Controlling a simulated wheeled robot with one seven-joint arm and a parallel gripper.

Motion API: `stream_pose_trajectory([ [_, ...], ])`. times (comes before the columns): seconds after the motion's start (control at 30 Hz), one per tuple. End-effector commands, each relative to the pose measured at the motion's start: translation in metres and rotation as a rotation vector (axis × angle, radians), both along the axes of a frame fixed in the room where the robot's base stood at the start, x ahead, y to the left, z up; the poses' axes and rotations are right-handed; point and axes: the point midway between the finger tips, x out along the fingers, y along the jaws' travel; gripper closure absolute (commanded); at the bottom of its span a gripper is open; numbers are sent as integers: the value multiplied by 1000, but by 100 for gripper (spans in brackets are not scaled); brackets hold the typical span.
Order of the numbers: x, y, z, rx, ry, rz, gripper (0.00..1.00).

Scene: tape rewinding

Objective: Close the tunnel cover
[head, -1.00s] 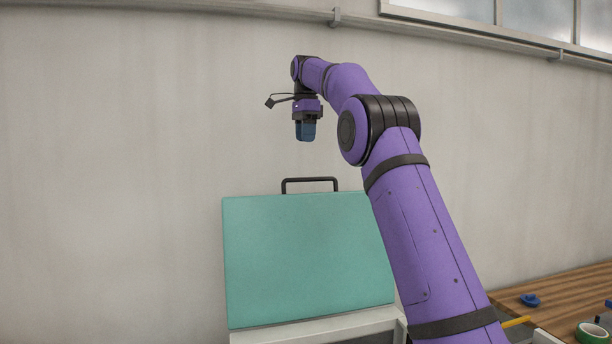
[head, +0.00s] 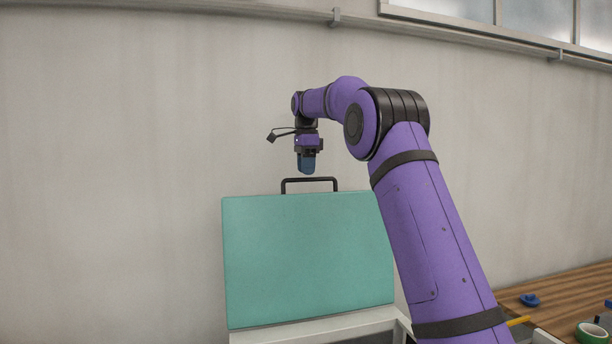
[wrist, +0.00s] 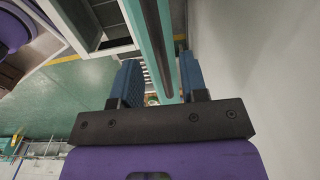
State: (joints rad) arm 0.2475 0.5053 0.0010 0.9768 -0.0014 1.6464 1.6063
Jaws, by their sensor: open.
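The tunnel cover (head: 308,260) is a flat teal panel standing raised, nearly upright, over a pale housing (head: 318,329). A black bar handle (head: 308,180) sticks up from its top edge. My gripper (head: 307,170) points down with blue fingers, just above the handle in the head view. In the wrist view my gripper (wrist: 159,62) is open, one finger on each side of the handle's dark bar (wrist: 165,50) and the cover's teal edge (wrist: 145,35). I see no grip on the handle, and cannot tell whether a finger touches it.
A plain wall (head: 120,150) stands close behind the cover. A wooden table (head: 560,295) at the lower right holds a blue piece (head: 530,299) and a green tape roll (head: 591,333). The space left of the cover is clear.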

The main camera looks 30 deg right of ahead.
Motion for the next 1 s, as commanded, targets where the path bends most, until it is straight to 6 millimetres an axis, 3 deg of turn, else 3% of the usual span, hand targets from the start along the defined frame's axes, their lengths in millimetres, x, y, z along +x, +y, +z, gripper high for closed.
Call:
stream_pose_trajectory([
  [0.2,0,0,-20,0,0,0,60],
  [0.53,0,0,-23,0,-1,0,60],
  [0.57,0,0,-23,0,-1,0,62],
  [0.73,0,0,-23,0,-1,0,100],
  [1.0,-1,0,-22,-2,-6,1,100],
])
